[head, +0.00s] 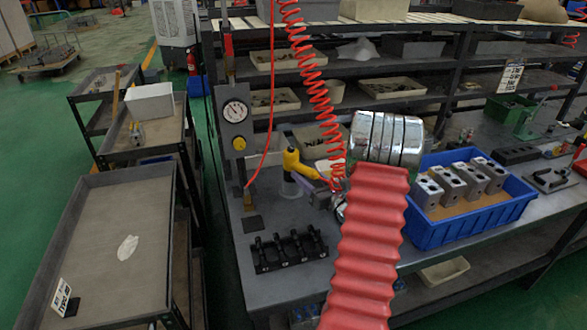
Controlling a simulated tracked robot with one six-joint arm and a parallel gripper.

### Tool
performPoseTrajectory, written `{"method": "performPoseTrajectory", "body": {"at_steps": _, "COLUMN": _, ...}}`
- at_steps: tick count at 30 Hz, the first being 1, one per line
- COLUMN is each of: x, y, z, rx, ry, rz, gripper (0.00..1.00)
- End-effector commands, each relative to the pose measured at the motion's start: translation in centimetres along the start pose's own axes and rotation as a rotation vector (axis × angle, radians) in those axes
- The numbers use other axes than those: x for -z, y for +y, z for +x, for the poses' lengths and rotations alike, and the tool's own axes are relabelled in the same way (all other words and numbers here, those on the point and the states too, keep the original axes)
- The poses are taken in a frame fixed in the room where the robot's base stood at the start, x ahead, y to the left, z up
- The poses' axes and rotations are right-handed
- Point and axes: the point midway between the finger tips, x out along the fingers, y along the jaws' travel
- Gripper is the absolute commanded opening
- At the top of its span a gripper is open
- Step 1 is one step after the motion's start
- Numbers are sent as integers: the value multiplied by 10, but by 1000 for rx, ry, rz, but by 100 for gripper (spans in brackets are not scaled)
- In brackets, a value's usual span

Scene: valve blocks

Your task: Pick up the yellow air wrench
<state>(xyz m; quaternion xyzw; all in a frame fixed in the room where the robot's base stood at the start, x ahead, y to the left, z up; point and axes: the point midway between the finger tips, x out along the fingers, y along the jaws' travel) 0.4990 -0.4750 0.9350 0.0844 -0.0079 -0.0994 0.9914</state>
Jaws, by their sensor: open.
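The yellow air wrench (296,163) is at the back left of the grey workbench, tilted, with its body sloping down to the right. My arm, with red bellows and shiny metal rings, reaches up from the bottom of the head view. Small metal parts of my gripper (332,200) show just left of the bellows, close to the right end of the wrench. The rest of my gripper is hidden behind the arm. It is open, and I cannot tell whether it touches the wrench.
A red coiled hose (314,80) hangs near the wrench. A post with a gauge (235,112) stands left. A black rack (288,250) is in front. A blue crate (462,220) with several metal blocks is right of my arm. Carts (110,185) stand at the left.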

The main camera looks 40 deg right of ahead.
Motion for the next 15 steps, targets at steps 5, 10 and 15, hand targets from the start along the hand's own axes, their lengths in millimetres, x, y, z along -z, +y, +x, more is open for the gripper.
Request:
{"method": "performPoseTrajectory", "body": {"at_steps": 5, "x": 1, "y": 2, "z": 26, "rx": -3, "ry": -1, "rz": -2, "gripper": 50}}
{"method": "performPoseTrajectory", "body": {"at_steps": 10, "x": 1, "y": 1, "z": 39, "rx": 0, "ry": -1, "rz": -1, "gripper": 50}}
{"method": "performPoseTrajectory", "body": {"at_steps": 15, "x": 1, "y": 1, "z": 40, "rx": 0, "ry": -1, "rz": 0, "gripper": 50}}
